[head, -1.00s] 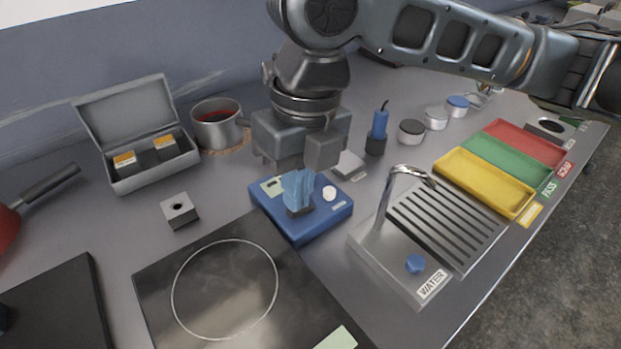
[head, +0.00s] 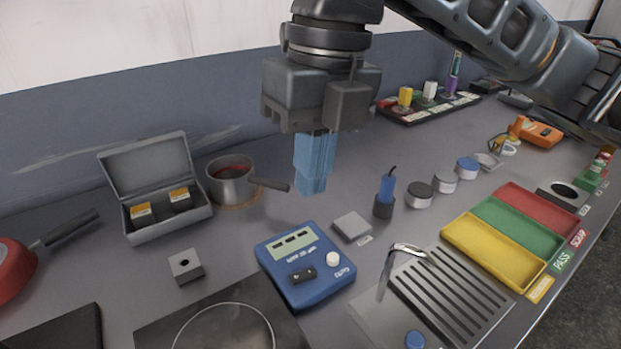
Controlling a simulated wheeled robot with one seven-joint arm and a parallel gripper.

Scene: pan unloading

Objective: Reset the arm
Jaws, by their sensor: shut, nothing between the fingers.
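My gripper (head: 312,187) shows in the upper middle of the head view, pointing down with its blue fingers together and nothing between them. It hangs in the air above and behind the blue device (head: 335,287), apart from it. The blue device has a display, a white knob and a small dark piece (head: 302,275) on its top. My arm reaches in from the upper right.
A saucepan (head: 225,187) of red contents stands left of my gripper, its handle pointing toward it. An open grey box (head: 170,234), a holed block (head: 185,266), a red pan (head: 12,268), a sink (head: 455,300) and coloured trays (head: 492,252) surround the device.

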